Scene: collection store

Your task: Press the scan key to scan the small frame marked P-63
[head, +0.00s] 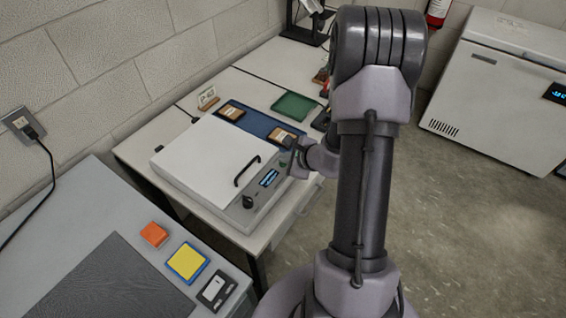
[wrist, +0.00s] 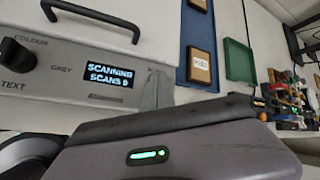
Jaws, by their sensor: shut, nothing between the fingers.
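The scanner has a white lid (head: 208,155), closed, with a black handle (head: 247,171). Its grey front panel carries a lit display (head: 268,178), which reads "SCANNING" and "SCANS 0" in the wrist view (wrist: 108,74). A black mode knob (wrist: 17,56) sits by the words COLOUR, GREY and TEXT. My gripper (head: 287,150) is shut and empty at the panel's right end. Its grey fingers (wrist: 158,90) cover the spot right of the display, so I cannot see the scan key clearly or tell contact. No frame marked P-63 is readable; under the lid is hidden.
A blue tray (head: 257,124) behind the scanner holds two small wooden frames (head: 231,112); one label (wrist: 200,63) is too blurred to read. A green tray (head: 295,106) lies beyond. A white freezer (head: 500,90) stands right.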

